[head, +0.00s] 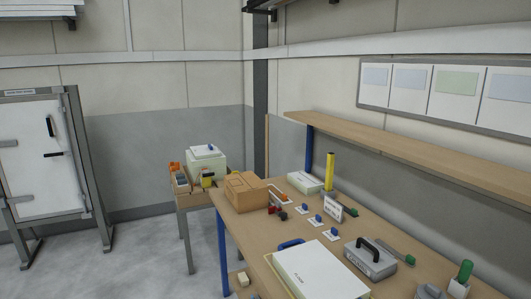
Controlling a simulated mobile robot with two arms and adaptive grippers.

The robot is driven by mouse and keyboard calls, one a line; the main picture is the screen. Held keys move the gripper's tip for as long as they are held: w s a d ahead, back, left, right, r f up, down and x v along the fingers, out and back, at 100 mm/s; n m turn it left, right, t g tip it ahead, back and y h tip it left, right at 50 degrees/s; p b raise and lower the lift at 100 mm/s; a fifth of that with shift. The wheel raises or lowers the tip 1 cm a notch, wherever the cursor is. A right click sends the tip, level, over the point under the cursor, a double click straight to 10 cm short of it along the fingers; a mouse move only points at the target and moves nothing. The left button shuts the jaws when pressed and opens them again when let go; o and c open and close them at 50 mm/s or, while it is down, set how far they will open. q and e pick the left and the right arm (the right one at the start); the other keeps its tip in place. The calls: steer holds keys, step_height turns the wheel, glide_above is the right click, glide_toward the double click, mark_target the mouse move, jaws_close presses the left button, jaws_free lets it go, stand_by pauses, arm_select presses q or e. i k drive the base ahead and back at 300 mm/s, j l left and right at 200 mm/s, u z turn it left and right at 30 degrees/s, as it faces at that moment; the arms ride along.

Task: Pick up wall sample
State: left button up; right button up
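I cannot tell for sure which thing is the wall sample. A large flat white panel (318,272) with small dark print lies on the near part of the wooden workbench (240,223). Another white panel (36,157) with a black handle stands upright in a grey trolley frame (88,168) at the far left. Neither of my grippers shows in the head view, so nothing is seen touching either panel.
The bench also carries a cardboard box (246,191), a yellow cylinder (329,172), a grey case (370,259) with a black handle and several small blue-topped pieces. A side table (189,202) stands behind. Grey floor (150,260) is clear at left.

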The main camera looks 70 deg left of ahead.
mark_target(201, 152)
steer(key=u, duration=2.6)
steer(key=i+j+u, duration=0.35)
steer(key=i, duration=0.8)
steer(key=i+u, duration=0.3)
steer(key=i, duration=1.45)
steer(key=i+j+z, duration=0.1)
steer(key=i, duration=0.55)
steer(key=i+j, duration=0.1)
steer(key=i, duration=0.55)
steer(key=i+z, duration=0.05)
